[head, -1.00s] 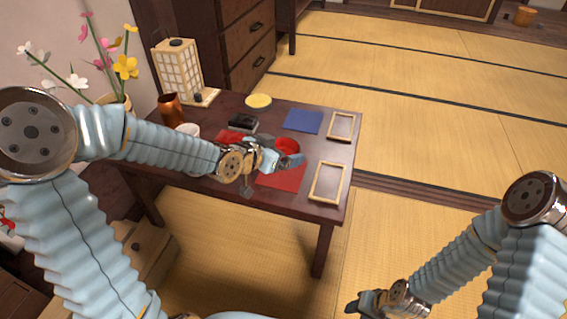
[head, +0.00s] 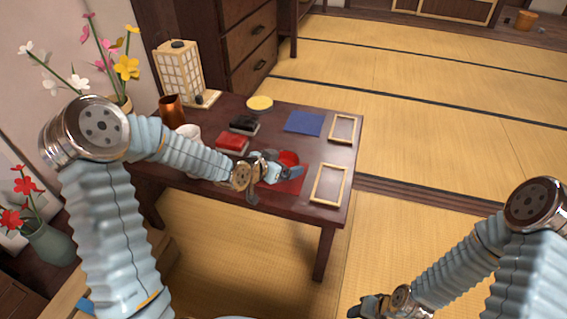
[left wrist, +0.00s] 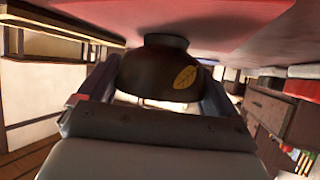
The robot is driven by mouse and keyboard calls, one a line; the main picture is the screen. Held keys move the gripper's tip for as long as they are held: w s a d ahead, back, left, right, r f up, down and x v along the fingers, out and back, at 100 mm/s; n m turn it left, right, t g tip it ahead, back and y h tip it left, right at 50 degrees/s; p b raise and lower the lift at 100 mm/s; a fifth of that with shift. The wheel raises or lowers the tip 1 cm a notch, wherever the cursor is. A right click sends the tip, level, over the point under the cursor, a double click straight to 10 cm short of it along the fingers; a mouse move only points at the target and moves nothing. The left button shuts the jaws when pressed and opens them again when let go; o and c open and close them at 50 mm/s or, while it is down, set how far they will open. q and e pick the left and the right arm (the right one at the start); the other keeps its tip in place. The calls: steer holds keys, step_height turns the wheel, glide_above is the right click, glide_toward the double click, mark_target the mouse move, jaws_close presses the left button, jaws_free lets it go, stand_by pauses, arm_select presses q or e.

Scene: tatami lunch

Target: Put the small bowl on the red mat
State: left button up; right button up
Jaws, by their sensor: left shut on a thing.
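The small bowl (head: 289,158), red inside, is in my left gripper (head: 284,174) over the red mat (head: 291,187) on the low table. In the left wrist view, the bowl (left wrist: 158,76) is dark outside with a gold leaf, and the gripper (left wrist: 157,100) is shut on it, a finger at each side. Its foot is at the red mat (left wrist: 225,30), touching or nearly so; I cannot tell which. The arm hides part of the mat in the head view. My right gripper (head: 366,307) is low, away from the table; its jaw opening is unclear.
Two wooden frames (head: 329,184) (head: 342,128) lie right of the mats. A blue mat (head: 304,122) is behind. A red box (head: 232,142), a black box (head: 244,123), a yellow dish (head: 260,102), a white cup (head: 190,133) and a copper cup (head: 171,110) stand further left.

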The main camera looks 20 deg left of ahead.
arm_select(q)
steer(key=shift+f, duration=0.2)
steer(key=o, duration=0.7)
steer(key=shift+r, duration=0.1)
steer(key=shift+o, duration=0.2)
steer(key=shift+r, duration=0.1)
steer(key=shift+a+r, duration=0.1)
steer(key=shift+r, duration=0.1)
steer(key=p+v, duration=0.2)
steer(key=v, duration=0.9)
steer(key=shift+s+p, duration=0.3)
steer(key=shift+s, duration=0.15)
